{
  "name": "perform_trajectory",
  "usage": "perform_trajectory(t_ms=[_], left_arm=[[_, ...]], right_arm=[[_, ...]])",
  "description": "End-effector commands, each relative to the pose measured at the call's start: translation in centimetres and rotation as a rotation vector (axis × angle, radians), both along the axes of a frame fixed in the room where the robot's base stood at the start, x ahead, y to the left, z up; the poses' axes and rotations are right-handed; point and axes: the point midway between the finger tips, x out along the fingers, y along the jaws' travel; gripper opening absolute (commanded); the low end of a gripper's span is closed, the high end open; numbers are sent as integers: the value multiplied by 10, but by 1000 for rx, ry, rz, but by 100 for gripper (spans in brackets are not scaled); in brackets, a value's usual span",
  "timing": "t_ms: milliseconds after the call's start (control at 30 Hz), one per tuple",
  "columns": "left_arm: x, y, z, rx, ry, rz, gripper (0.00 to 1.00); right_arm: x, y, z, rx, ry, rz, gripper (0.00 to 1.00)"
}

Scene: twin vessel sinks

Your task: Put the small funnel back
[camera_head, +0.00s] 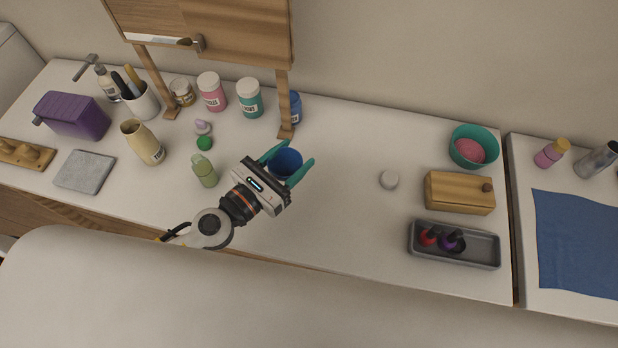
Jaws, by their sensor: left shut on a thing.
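My left gripper (288,164) reaches in over the middle of the white counter. Its teal fingers are shut on a blue open-topped thing (287,161). The wide round mouth of this thing faces up. Its lower part is hidden by the gripper, so I cannot tell for sure that it is the small funnel, or whether it touches the counter. No other thing in view is clearly a funnel. My right gripper is not in view.
A wooden cabinet (240,40) on legs stands behind, with pink (211,92) and teal (250,98) jars below. A green bottle (204,170) is left of my gripper. Counter between is clear.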

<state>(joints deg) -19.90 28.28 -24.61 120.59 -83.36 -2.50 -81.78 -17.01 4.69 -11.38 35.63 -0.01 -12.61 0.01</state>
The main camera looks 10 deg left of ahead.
Motion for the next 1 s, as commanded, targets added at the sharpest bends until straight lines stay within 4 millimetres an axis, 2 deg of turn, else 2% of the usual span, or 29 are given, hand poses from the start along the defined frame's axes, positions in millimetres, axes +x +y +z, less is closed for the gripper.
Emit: perform_trajectory(t_ms=[167, 400, 633, 800, 1000], left_arm=[[0, 0, -7, 1, 2, -7, 32], [0, 0, -52, 0, 4, -8, 32], [-1, 0, -71, 0, 2, -10, 32], [-1, 0, -97, 0, 4, -7, 32], [-1, 0, -102, 1, 0, -9, 32]], right_arm=[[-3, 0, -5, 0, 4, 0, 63], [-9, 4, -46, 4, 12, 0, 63], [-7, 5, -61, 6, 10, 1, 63], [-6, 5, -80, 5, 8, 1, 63], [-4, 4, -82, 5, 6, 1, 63]])
